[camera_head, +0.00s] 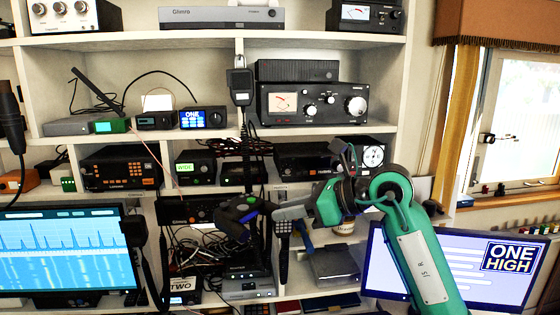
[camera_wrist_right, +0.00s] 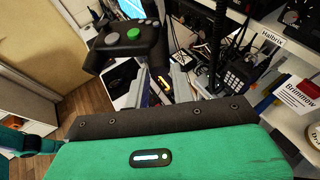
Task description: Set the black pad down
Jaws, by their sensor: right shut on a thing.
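The black pad (camera_head: 237,214) is a dark game controller with rounded grips. My right gripper (camera_head: 275,212), on a green arm coming in from the lower right, is shut on it and holds it in the air in front of the shelves. In the right wrist view the pad (camera_wrist_right: 128,42) shows grey and green buttons and sits beyond the fingers (camera_wrist_right: 160,82), partly over them. The exact contact of the fingertips is hard to see. My left gripper is not in view.
White shelves (camera_head: 435,108) crowded with radios and cables stand ahead. A monitor with a blue trace (camera_head: 65,250) is at the left, another reading ONE HIGH (camera_head: 460,265) at the right. A handheld radio with keypad (camera_wrist_right: 238,78) stands near the pad.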

